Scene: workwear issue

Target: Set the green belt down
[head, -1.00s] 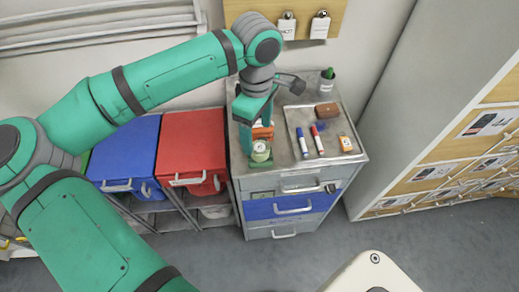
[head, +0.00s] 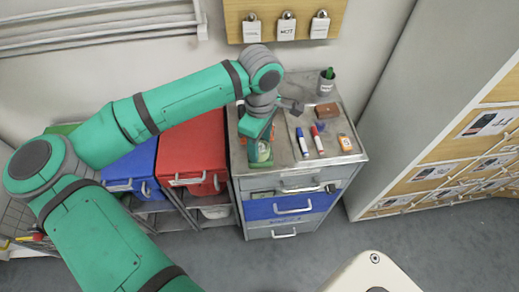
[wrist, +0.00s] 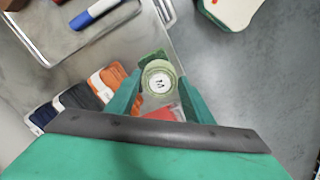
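The green belt (wrist: 160,80) is a rolled coil with a round white label marked M. In the wrist view it sits between my two fingertips, which appear to touch it on both sides. My gripper (head: 262,148) points down over the front left part of the metal cabinet top (head: 300,170). The belt (head: 263,153) is partly hidden by a finger in the head view. A darker green patch (wrist: 152,57) shows just beyond the belt in the wrist view. I cannot tell whether the belt touches the surface.
Rolled belts, orange (wrist: 106,80), dark grey (wrist: 82,97) and navy (wrist: 42,118), lie left of my gripper in the wrist view. A tray (head: 335,152) holds markers (head: 302,142) and small items. A potted cactus (head: 327,83) stands behind. Red (head: 195,145) and blue (head: 133,165) bins stand left.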

